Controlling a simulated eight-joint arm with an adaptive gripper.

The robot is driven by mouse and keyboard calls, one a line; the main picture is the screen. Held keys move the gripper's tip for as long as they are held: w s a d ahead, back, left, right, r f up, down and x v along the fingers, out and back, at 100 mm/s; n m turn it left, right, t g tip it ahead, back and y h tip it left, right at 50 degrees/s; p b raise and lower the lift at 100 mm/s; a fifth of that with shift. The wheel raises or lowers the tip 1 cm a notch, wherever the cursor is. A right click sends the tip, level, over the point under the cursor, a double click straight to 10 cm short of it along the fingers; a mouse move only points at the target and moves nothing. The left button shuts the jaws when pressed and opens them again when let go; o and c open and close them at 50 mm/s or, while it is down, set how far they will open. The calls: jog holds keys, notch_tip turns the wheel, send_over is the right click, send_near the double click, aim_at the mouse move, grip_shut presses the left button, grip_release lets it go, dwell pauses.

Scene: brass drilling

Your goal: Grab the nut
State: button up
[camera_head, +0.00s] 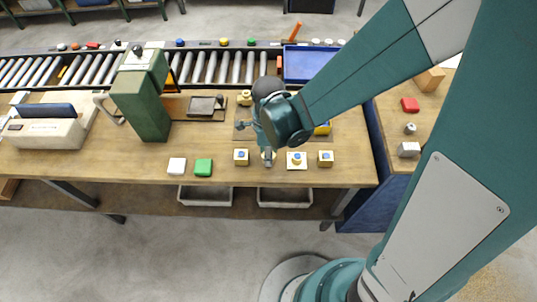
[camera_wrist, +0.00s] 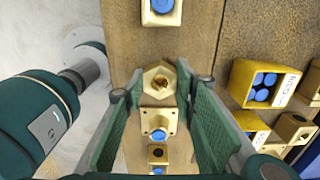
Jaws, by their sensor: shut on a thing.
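The nut is a hexagonal brass piece (camera_wrist: 158,80) with a raised centre, between my fingers in the wrist view. My gripper (camera_wrist: 160,88) is shut on it, with one green-padded finger on each side. In the head view my gripper (camera_head: 267,157) is low at the front part of the wooden table, where it mostly hides the nut. I cannot tell whether the nut touches the tabletop.
A brass block with a blue spot (camera_head: 241,157) stands left of my gripper; a square flange (camera_head: 296,160) and another block (camera_head: 325,158) stand right. White (camera_head: 177,166) and green (camera_head: 203,167) blocks lie farther left. A green drill press (camera_head: 143,100) stands behind them.

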jog(key=shift+r+p, duration=0.95)
jog(key=shift+r, duration=3.5)
